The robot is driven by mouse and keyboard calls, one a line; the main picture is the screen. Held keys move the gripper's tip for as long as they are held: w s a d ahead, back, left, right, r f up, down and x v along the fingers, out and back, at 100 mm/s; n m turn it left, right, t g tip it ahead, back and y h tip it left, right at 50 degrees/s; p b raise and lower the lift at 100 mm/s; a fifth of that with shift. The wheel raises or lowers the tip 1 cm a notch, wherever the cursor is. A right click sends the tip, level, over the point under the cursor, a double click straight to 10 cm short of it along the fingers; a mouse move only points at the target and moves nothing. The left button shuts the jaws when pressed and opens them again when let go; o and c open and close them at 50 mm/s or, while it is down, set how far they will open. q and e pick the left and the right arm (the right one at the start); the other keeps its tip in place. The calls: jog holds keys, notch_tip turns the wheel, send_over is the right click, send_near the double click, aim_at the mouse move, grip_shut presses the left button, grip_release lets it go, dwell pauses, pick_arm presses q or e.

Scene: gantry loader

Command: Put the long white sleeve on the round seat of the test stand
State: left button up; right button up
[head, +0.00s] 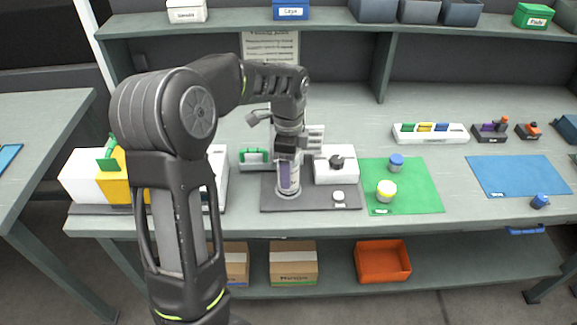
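The long white sleeve (289,177), with a purple patch on its side, is upright in the head view. Its lower end is at the round seat (288,194) of the test stand, on a dark base plate (315,203). I cannot tell whether it is fully down on the seat. My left gripper (289,158) points down and is shut around the sleeve's upper part. The fingers and wrist hide the sleeve's top. My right gripper is not in view.
A white box with a black knob (335,166) stands close right of the sleeve. A green mat (403,188) holds a blue-capped and a yellow-ringed part. A blue mat (518,177) lies farther right. A shelf (340,22) with bins runs above; my arm hides part of the left.

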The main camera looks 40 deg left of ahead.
pick_arm(q)
jog(key=shift+o, duration=0.2)
jog(key=shift+r, duration=0.15)
notch_tip(320, 180, up, 12)
jog(key=shift+r, duration=0.1)
dwell(0.4)
dwell(2.3)
